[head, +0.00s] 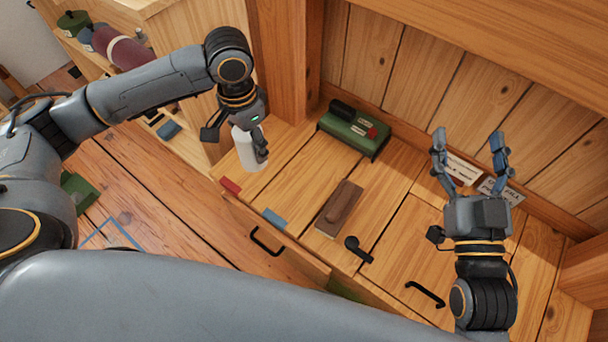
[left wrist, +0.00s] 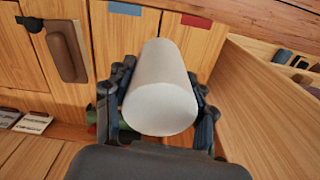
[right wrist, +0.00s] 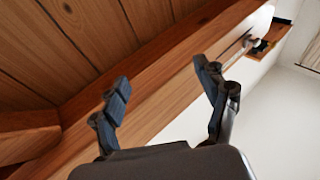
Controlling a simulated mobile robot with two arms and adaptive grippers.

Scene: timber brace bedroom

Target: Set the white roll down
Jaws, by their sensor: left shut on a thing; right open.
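The white roll (head: 247,147) is upright at the far left end of the wooden desk top (head: 285,165). My left gripper (head: 250,150) is shut on it from above and behind. In the left wrist view, the white roll (left wrist: 160,88) lies between the two fingers, which are on either side of it. I cannot tell whether its lower end touches the wood. My right gripper (head: 470,160) is open and empty, raised above the right part of the desk. The right wrist view shows its fingers (right wrist: 165,100) spread with nothing between them.
A green box-like device (head: 352,132) stands at the back. Red (head: 230,185) and blue (head: 274,218) tabs mark the front edge. Cards (head: 462,169) lean at the back right. A wooden post (head: 285,65) rises behind the roll.

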